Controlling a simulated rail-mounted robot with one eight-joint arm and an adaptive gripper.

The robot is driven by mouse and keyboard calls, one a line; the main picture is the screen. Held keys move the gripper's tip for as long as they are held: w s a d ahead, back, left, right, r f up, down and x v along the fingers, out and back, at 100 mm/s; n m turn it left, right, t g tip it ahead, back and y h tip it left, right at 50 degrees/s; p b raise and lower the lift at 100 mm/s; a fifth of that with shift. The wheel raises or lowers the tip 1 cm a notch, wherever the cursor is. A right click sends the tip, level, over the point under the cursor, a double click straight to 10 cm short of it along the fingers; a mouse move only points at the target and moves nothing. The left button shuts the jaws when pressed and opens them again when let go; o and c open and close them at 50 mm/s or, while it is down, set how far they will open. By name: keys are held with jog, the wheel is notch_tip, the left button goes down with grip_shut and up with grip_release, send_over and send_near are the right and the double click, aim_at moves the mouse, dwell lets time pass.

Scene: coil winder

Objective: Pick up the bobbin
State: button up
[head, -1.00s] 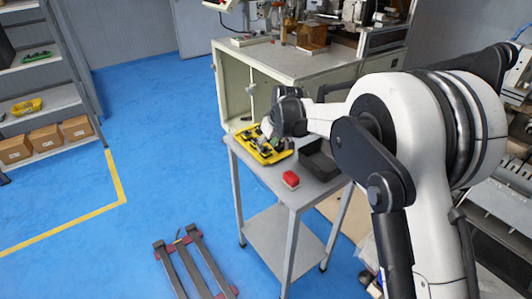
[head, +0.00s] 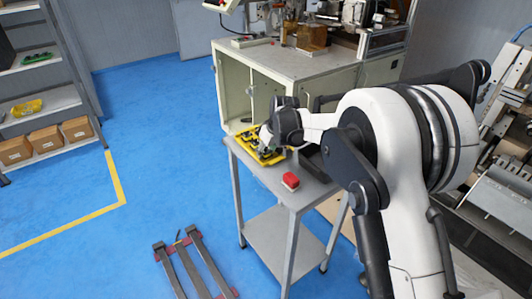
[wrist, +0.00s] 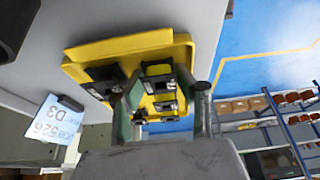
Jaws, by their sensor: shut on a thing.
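My gripper (head: 266,138) is low over the yellow tray (head: 248,152) on the small grey table. In the wrist view the tray (wrist: 100,52) lies just beyond the fingers, with several black, slotted holders in it. The gripper is shut on the bobbin. The bobbin is mostly hidden by the fingers and wrist, so its outline is not clear. I cannot tell whether it is clear of the tray.
A cream cabinet (head: 232,88) stands behind the table.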

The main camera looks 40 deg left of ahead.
jog(key=shift+r, duration=0.6)
notch_tip(320, 180, up, 3)
jog(key=shift+f, duration=0.1)
jog(key=s+a+r, duration=0.2)
jog(key=s+r, duration=0.4)
jog(key=s, duration=0.5)
jog(key=shift+s+a+r, duration=0.2)
jog(key=shift+a+r, duration=0.1)
jog(key=shift+r, duration=0.1)
